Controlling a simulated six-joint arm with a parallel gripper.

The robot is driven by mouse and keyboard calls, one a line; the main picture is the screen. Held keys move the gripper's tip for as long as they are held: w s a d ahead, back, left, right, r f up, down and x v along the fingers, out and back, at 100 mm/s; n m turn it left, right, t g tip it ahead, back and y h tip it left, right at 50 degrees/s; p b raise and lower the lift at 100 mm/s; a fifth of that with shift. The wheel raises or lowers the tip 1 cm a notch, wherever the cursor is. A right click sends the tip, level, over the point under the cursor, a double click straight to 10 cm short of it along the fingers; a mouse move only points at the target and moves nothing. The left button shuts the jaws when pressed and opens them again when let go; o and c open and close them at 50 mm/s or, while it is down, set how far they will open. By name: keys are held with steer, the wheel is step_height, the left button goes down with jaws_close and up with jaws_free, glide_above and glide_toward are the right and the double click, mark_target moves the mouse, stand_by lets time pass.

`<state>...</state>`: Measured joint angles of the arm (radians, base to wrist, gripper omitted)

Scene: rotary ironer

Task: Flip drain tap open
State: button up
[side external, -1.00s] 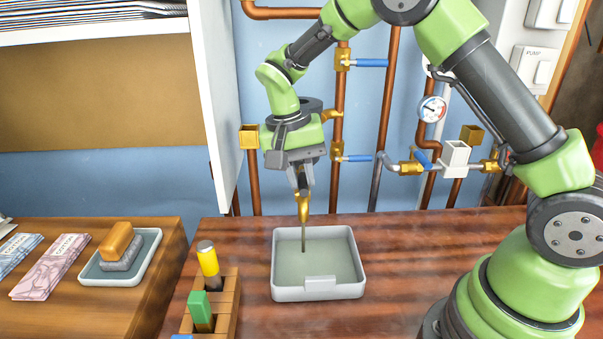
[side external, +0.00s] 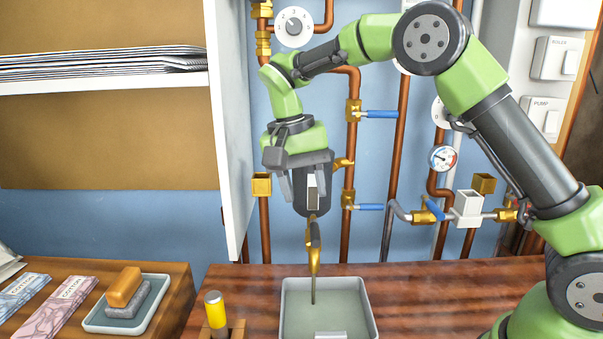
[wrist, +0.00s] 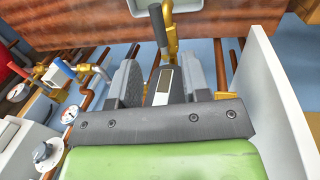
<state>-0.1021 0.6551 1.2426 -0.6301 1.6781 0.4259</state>
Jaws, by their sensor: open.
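A brass tap (side external: 314,243) stands below my gripper, and a thin dark line runs down from it into the tray (side external: 284,320). I cannot tell whether that line is a spout or a stream. My gripper (side external: 307,203) points down above the brass part with its fingers apart. In the wrist view my gripper's fingers (wrist: 160,58) stand either side of a pale block (wrist: 163,86). Beyond them are brass (wrist: 171,42) and a dark handle (wrist: 157,26), which tilts away toward the tray. I cannot tell whether a finger touches anything.
Copper pipes with blue-lever valves (side external: 375,114) and a pressure gauge (side external: 442,158) line the wall behind. A white cabinet panel (side external: 232,150) stands close left of my gripper.

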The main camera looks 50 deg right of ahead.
steer(key=shift+w+a+r, duration=0.1)
steer(key=shift+r, duration=0.55)
steer(key=shift+w+a+r, duration=0.1)
steer(key=shift+r, duration=0.55)
steer(key=s+r+n+t+y, duration=0.2)
steer(key=s+r+n+t, duration=0.15)
steer(key=s+r, duration=0.5)
steer(key=s+f+n+t, duration=0.1)
steer(key=s+t, duration=0.1)
steer(key=s, duration=0.4)
steer(key=s+f+t+y, duration=0.1)
steer(key=s+f+t, duration=0.1)
steer(key=s, duration=0.4)
steer(key=shift+s+a+f+n+t+y, duration=0.25)
steer(key=shift+s+a+n+t+y, duration=0.1)
steer(key=shift+t, duration=0.3)
